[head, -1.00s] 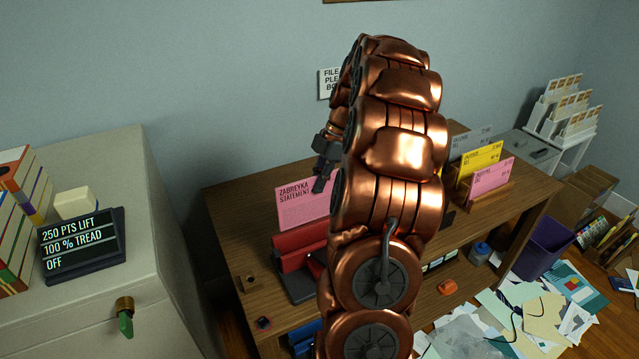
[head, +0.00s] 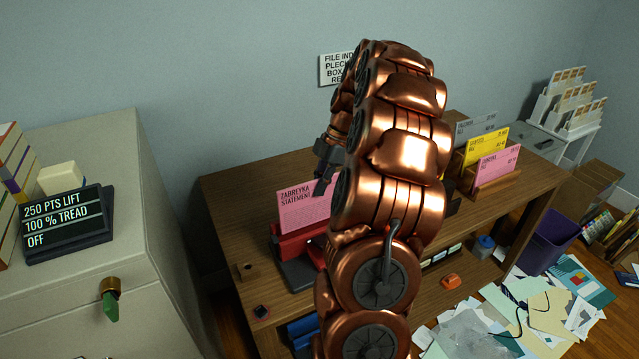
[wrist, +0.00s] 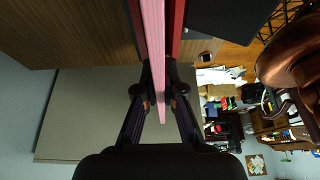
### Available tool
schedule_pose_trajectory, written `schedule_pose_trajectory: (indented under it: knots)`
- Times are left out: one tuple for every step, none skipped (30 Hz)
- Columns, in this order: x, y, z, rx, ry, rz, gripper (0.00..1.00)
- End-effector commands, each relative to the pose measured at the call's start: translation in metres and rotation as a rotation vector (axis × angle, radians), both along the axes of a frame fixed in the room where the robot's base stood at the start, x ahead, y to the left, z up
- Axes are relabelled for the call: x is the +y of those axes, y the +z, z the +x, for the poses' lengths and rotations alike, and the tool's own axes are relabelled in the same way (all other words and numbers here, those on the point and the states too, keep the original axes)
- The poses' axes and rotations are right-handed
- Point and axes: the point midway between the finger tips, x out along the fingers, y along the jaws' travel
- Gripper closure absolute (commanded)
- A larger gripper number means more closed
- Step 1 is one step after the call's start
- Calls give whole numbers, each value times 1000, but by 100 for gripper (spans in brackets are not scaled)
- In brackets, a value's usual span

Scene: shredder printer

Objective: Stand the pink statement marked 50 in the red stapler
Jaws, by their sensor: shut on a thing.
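The pink statement (head: 303,207) stands upright at the red stapler (head: 297,243) on the wooden desk. Its print reads ZABREYKA STATEMENT; I cannot make out a 50. Its lower edge is hidden by the stapler's red upper part, so I cannot tell how deep it sits. My gripper (head: 322,183) is shut on the statement's upper right part. In the wrist view my gripper (wrist: 157,97) pinches the pink statement (wrist: 152,35) edge-on, with red of the stapler (wrist: 178,22) on both sides of it. My arm hides the stapler's right end in the head view.
Pink, yellow and grey cards (head: 497,168) stand in wooden holders at the desk's right. A cream cabinet (head: 150,220) with a sign (head: 65,222) is at left. A purple bin (head: 548,240) and scattered papers (head: 520,315) lie right of the desk.

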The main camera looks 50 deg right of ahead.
Motion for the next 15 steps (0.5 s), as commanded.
schedule_pose_trajectory:
  knots:
    - [0, -7, 0, 0, 0, 1, 100]
    - [0, -9, 0, 0, 0, 1, 100]
    - [1, -12, 0, -1, 1, 1, 100]
    - [0, -14, 0, -1, 1, 1, 100]
    - [0, -16, 0, 0, 0, 1, 100]
    - [0, -19, 0, 0, 0, 1, 100]
    - [0, -21, 0, 0, 0, 1, 100]
    - [0, -24, 0, 0, 0, 1, 100]
    - [0, -26, 0, 0, 0, 1, 100]
    - [0, -29, 0, 0, 0, 1, 100]
    - [0, -31, 0, 0, 0, 1, 100]
    - [0, -34, 0, 0, 0, 1, 100]
    - [0, -36, 0, -1, 0, 2, 100]
    - [0, -38, 0, -1, 0, 2, 100]
    - [0, -40, 0, 0, 0, 1, 100]
